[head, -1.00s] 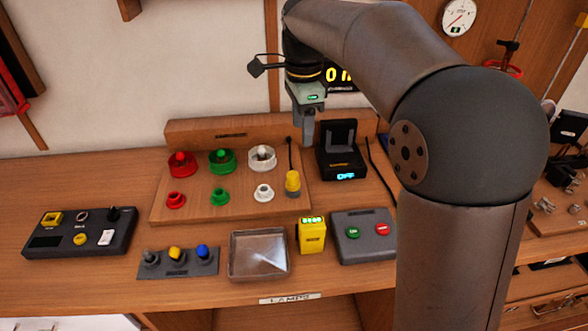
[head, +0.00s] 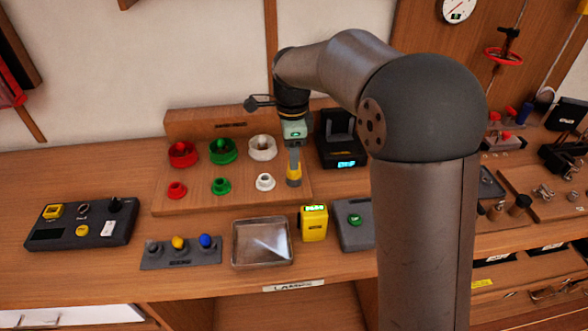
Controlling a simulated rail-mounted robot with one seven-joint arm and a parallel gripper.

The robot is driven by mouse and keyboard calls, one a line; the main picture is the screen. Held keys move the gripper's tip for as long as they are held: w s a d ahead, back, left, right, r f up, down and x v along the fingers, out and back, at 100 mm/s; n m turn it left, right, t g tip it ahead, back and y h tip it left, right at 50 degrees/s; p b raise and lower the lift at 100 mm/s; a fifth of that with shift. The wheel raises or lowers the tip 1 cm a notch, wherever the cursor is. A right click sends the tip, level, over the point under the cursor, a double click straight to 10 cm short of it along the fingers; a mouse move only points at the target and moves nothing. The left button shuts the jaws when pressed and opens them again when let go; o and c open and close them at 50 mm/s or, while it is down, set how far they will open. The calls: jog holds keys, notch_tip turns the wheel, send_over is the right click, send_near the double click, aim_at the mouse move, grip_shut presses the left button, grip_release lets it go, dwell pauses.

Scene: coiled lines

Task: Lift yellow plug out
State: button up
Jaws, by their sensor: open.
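The yellow plug (head: 293,172) stands upright at the right end of the front row on the wooden board (head: 228,204), with a dark grey part at its bottom. My gripper (head: 294,163) points down right at the top of the plug, its fingers overlapping the plug's upper part in the head view. The gripper is open. Whether the fingers touch the plug is too small to tell. The plug's cable is mostly hidden behind the gripper.
Red, green and white sockets fill the board to the left, the white one (head: 265,182) nearest. A black device (head: 340,145) with a lit display stands close on the right. A yellow box (head: 313,223), a metal tray (head: 262,243) and a button box (head: 352,232) lie in front.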

jog(key=shift+w+d+f, duration=0.1)
jog(key=shift+w+f, duration=0.1)
jog(key=shift+f, duration=1)
jog(key=shift+w+d+f, duration=0.1)
jog(key=shift+w+f, duration=0.1)
jog(key=shift+f, duration=0.95)
jog(key=c, duration=1)
jog(key=shift+c, duration=0.2)
jog(key=shift+r, duration=0.1)
jog(key=shift+r, duration=0.55)
notch_tip(320, 180, up, 2)
jog(key=shift+d+r, duration=0.1)
jog(key=shift+r, duration=0.1)
jog(key=s+d+r, duration=0.2)
jog(key=d+r, duration=0.2)
jog(key=d, duration=0.2)
jog(key=s+d+r+b, duration=0.1)
jog(key=s+d+r, duration=0.2)
jog(key=d+r, duration=0.2)
jog(key=shift+s+d+r, duration=0.2)
jog(key=shift+s+d, duration=0.1)
jog(key=shift+d, duration=0.5)
